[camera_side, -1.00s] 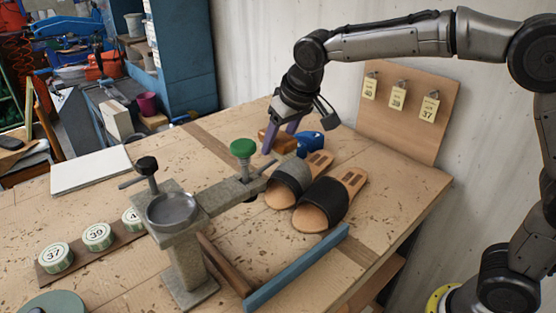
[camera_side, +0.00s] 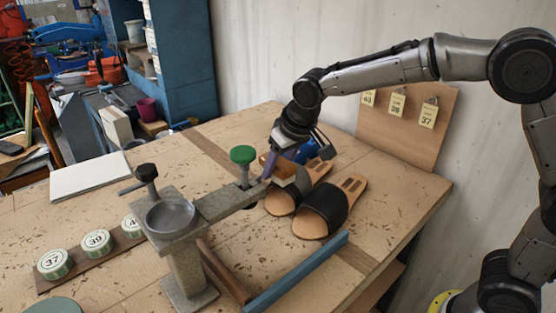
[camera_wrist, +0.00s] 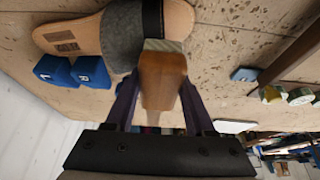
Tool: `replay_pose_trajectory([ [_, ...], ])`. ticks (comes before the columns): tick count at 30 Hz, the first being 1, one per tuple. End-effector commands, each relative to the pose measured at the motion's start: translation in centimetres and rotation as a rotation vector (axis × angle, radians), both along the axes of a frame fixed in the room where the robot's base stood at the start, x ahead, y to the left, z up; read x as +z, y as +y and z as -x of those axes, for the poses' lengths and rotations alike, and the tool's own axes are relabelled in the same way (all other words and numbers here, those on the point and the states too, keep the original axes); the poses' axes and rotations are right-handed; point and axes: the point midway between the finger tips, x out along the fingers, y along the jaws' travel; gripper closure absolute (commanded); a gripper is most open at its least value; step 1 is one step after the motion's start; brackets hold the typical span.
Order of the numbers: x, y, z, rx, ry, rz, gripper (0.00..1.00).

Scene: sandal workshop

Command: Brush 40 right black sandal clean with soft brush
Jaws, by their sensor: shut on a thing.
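My gripper (camera_side: 280,165) is shut on a wooden-backed brush (camera_wrist: 163,80) with a pale bristle end. The brush end overlaps the left sandal (camera_side: 278,203) in the side view; contact is unclear. That sandal's strap (camera_wrist: 121,42) looks grey and dull in the wrist view, with a black band on its toe side; its tan insole bears a stamped mark. The gripper and brush hide part of this strap in the side view. The other sandal (camera_side: 325,205), with an all-black strap, lies beside it on the right. Neither sandal's size is readable.
Blue blocks (camera_wrist: 90,72) stand behind the sandals, one marked R. A metal stand (camera_side: 187,260) with a green knob (camera_side: 243,155) is close left of the gripper. A blue rail (camera_side: 297,275) lies in front. Numbered tins (camera_side: 97,241) and a tag board (camera_side: 420,140) flank the bench.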

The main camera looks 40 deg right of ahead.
Motion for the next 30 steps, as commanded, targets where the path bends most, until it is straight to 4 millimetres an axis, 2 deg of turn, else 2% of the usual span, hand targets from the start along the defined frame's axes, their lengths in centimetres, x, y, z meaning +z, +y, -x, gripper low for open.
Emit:
replay_pose_trajectory([
  [30, -0.74, 0.00, 0.00, 0.000, 0.000, 0.000, 1.00],
])
